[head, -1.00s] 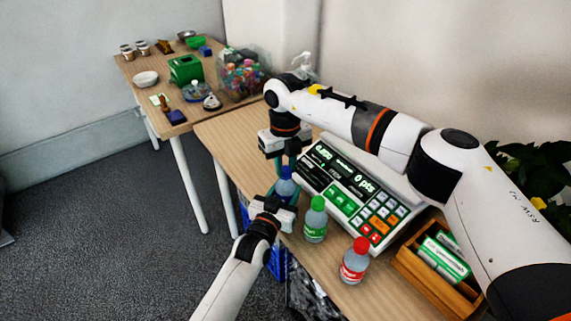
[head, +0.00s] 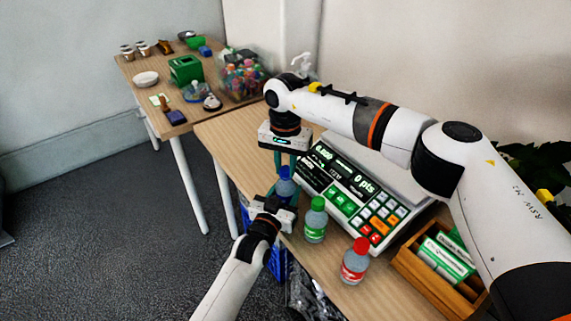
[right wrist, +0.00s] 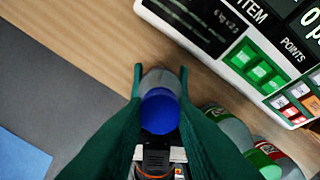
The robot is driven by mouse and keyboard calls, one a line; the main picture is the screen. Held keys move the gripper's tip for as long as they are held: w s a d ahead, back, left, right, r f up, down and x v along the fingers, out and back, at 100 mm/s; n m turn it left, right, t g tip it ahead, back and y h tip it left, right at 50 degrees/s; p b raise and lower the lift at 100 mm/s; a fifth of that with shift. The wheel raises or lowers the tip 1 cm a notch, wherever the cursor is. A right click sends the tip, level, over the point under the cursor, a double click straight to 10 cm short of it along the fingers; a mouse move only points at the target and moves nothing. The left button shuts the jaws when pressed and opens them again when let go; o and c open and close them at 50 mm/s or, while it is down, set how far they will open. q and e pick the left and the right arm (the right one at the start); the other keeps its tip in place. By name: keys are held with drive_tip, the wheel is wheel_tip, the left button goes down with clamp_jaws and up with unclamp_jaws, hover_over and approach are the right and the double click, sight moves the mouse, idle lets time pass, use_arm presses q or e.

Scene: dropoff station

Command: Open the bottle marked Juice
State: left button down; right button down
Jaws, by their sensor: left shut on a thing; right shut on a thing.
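My left gripper (head: 280,207) is shut on this bottle's body from the front. My right gripper (head: 286,164) points down from above, its green fingers on either side of the cap and shut on it. Its fingers also show in the right wrist view (right wrist: 160,75). A green-capped bottle (head: 315,222) and a red-capped bottle (head: 354,264) stand to the right. The blue-capped bottle's label is hidden, and I cannot read the word Juice on any bottle.
A checkout scale with keypad (head: 350,200) stands close behind the bottles. A wooden box (head: 422,270) with green-white packs is at right. A second table (head: 140,92) with small items and a jar of coloured pieces (head: 243,78) is at the back left. A blue crate is below the edge.

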sight(286, 169)
drive_tip(key=shift+n, duration=1.2)
drive_tip(key=shift+r, duration=0.15)
drive_tip(key=shift+r, duration=1)
drive_tip(key=shift+r, duration=2)
use_arm(q)
drive_tip(key=c, duration=0.6)
unclamp_jaws()
drive_tip(key=shift+c, duration=0.2)
drive_tip(key=shift+s, duration=0.1)
